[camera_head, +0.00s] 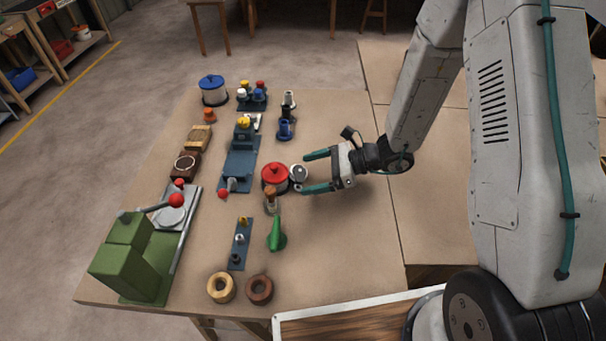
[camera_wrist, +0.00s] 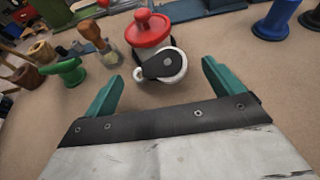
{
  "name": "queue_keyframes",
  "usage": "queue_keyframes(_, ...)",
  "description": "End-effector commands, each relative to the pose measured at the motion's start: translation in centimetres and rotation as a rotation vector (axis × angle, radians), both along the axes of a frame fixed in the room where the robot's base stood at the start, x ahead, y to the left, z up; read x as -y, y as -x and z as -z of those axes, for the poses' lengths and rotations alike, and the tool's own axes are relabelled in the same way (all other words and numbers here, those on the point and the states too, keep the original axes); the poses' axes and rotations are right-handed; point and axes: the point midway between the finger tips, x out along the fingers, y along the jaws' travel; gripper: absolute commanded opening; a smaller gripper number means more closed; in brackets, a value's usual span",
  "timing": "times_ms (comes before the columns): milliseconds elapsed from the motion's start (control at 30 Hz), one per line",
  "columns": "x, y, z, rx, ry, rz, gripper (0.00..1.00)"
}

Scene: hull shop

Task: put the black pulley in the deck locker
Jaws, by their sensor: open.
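The black pulley (camera_wrist: 163,66), with a black cheek and a pale round body, stands on the table just ahead of my gripper in the wrist view. In the head view it is a small round piece (camera_head: 299,174) beside the red-lidded pot. My gripper (camera_head: 317,171) is open, with its green fingers spread and nothing between them. In the wrist view its fingertips (camera_wrist: 162,75) lie either side of the pulley and a little short of it or level with it; no contact shows. I cannot tell for sure which object is the deck locker.
The red-lidded pot (camera_wrist: 149,34) stands right behind the pulley. A wooden-handled tool (camera_head: 271,199) and a green horn-shaped piece (camera_head: 276,235) are close by. A white-rimmed wooden tray (camera_head: 290,318) is at the bottom. The table's right side is clear.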

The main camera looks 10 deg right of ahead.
Motion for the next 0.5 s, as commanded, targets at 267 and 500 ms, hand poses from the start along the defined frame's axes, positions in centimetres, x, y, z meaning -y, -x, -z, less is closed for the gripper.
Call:
queue_keyframes(267,5.5,1.0,-2.3,0.002,0.001,0.005,0.93)
queue_keyframes(500,7.7,1.4,-3.2,0.001,-0.001,0.002,0.93)
